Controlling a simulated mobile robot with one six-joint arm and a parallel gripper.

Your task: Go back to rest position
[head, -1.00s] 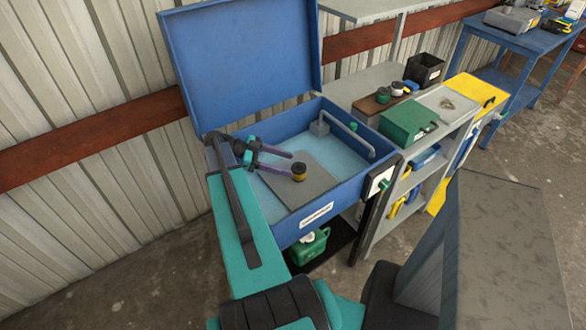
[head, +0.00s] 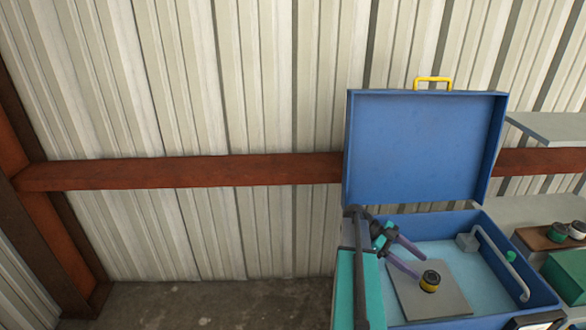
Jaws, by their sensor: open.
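My gripper (head: 412,258) shows in the head view, over the left part of a blue open-topped basin (head: 537,288) with a raised blue lid (head: 425,150). Its two purple fingers are spread apart with nothing between them. My arm rises at the basin's left side.
A grey bent pipe (head: 503,262) stands at the basin's right. A shelf unit to the right bears a green box (head: 568,275) and small jars (head: 558,232) on a brown board. A corrugated wall with a red beam (head: 180,173) stands behind. Floor at left is clear.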

